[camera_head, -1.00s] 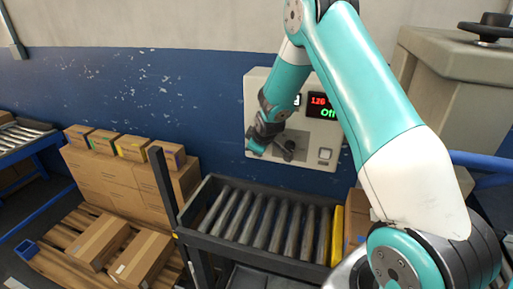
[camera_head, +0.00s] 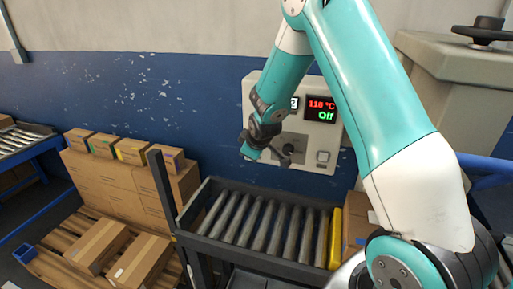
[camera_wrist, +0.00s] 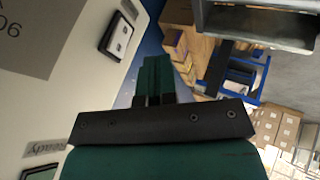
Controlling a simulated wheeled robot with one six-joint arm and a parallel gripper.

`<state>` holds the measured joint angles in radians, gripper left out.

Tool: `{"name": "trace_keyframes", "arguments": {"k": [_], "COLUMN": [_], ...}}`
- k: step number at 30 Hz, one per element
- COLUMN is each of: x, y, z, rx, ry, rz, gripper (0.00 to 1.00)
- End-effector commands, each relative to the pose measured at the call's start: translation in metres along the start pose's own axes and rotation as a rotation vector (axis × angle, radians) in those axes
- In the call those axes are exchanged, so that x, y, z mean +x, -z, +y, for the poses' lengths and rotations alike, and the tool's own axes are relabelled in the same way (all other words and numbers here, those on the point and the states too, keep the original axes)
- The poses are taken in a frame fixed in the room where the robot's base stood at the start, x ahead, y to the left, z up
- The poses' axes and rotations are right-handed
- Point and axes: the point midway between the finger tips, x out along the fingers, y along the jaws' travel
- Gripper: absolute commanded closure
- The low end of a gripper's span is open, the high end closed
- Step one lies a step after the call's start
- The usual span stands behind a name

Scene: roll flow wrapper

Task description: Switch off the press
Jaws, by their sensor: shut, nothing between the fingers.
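The control panel (camera_head: 330,135) is a pale box on the blue wall. Its dark display (camera_head: 321,109) reads 118 °C in red and "Off" in green. A white square switch (camera_head: 323,157) sits at its lower right; a rocker switch (camera_wrist: 120,36) in a dark frame shows on the pale surface in the wrist view. A black knob (camera_head: 288,149) shows near the panel's lower middle. My gripper (camera_head: 248,153) is at the panel's lower left, its teal fingers shut and empty. They also show in the wrist view (camera_wrist: 154,72), apart from the rocker. My arm hides part of the panel.
A roller conveyor (camera_head: 265,222) with a yellow end bar runs below the panel. Cardboard boxes (camera_head: 135,180) stand at the left on a pallet. A large pale machine with a black handwheel (camera_head: 482,29) stands at the right.

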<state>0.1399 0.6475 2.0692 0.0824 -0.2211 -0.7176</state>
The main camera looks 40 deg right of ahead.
Motion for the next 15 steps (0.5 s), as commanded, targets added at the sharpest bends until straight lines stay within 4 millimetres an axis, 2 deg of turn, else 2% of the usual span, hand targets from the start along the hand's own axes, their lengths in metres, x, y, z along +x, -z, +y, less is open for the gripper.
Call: {"name": "trace_keyframes", "arguments": {"k": [3, 7, 15], "x": [-0.025, -0.05, -0.074], "y": [-0.003, -0.003, -0.004], "z": [-0.003, -0.005, -0.008], "rx": [0.002, 0.001, 0.001], "ry": [-0.001, -0.001, 0.002], "rz": [0.0, 0.0, -0.003], "gripper": [1.0, 1.0, 1.0]}}
